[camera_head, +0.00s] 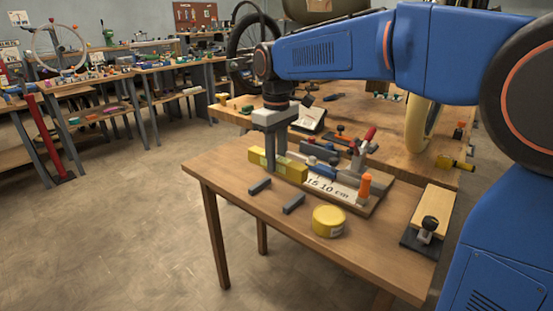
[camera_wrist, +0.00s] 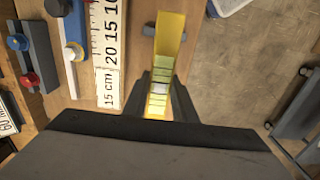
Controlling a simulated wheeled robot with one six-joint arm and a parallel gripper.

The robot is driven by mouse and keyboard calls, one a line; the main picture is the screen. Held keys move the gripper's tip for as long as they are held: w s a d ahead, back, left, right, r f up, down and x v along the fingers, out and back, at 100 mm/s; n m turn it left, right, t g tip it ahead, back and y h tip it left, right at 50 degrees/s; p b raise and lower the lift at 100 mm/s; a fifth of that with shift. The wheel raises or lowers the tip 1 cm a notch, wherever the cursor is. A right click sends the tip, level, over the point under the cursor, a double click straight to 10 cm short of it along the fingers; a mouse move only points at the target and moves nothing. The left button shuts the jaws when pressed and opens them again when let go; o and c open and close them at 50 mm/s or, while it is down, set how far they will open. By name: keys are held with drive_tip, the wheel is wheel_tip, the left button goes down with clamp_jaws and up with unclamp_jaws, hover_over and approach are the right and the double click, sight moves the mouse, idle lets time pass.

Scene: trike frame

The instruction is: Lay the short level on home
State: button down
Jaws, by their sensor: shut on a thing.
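The short level is a yellow bar (camera_head: 291,169) with pale green vial windows, at the far left part of the near wooden table. My gripper (camera_head: 273,160) points down and is shut across the level's middle. In the wrist view, the level (camera_wrist: 170,35) runs away from between my fingers (camera_wrist: 158,100). I cannot tell whether it touches the table or hangs just above it. Two short dark grey bars, one (camera_head: 260,186) nearer the level and one (camera_head: 293,204) farther right, lie in front of it. No marking names home, so I cannot tell which spot it is.
A white ruler board (camera_head: 335,190) marked in cm, with clamps and an orange-handled tool (camera_head: 364,187), lies right of the level. A yellow round tin (camera_head: 328,221) stands near the front edge. A wooden block on a dark base (camera_head: 430,215) is at the right. The table's front left is clear.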

idle(0.4)
drive_tip(key=shift+f, duration=2.9)
drive_tip(key=shift+f, duration=0.6)
drive_tip(key=c, duration=1.4)
unclamp_jaws()
drive_tip(key=shift+r, duration=0.1)
wheel_tip(320, 180, up, 17)
drive_tip(key=shift+r, duration=0.1)
drive_tip(key=shift+s, duration=0.15)
